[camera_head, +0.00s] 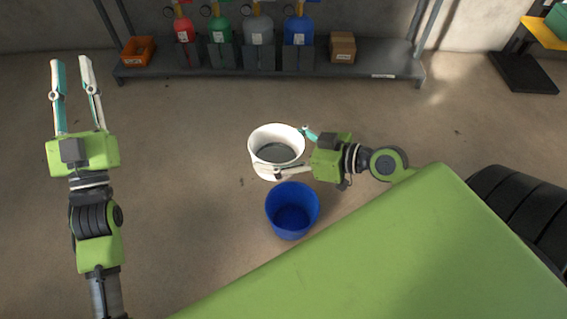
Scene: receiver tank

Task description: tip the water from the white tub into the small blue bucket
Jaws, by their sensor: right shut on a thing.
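The white tub (254,143) is round and has dark grey contents that look like water. My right gripper (283,151) comes from the right and is shut on the white tub, with one finger by its far right side and the other across its near side. The small blue bucket (292,209) stands upright on the floor, just nearer than the tub and slightly right. Its inside looks empty. My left gripper (76,77) is at the far left, open and empty, with its fingers pointing away. Whether the tub touches the floor is hard to tell.
A grey shelf (375,62) along the back wall holds gas cylinders (258,32), an orange bin (138,50) and a cardboard box (342,47). A yellow-topped stand (545,33) is at the back right. The floor between my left gripper and the tub is clear.

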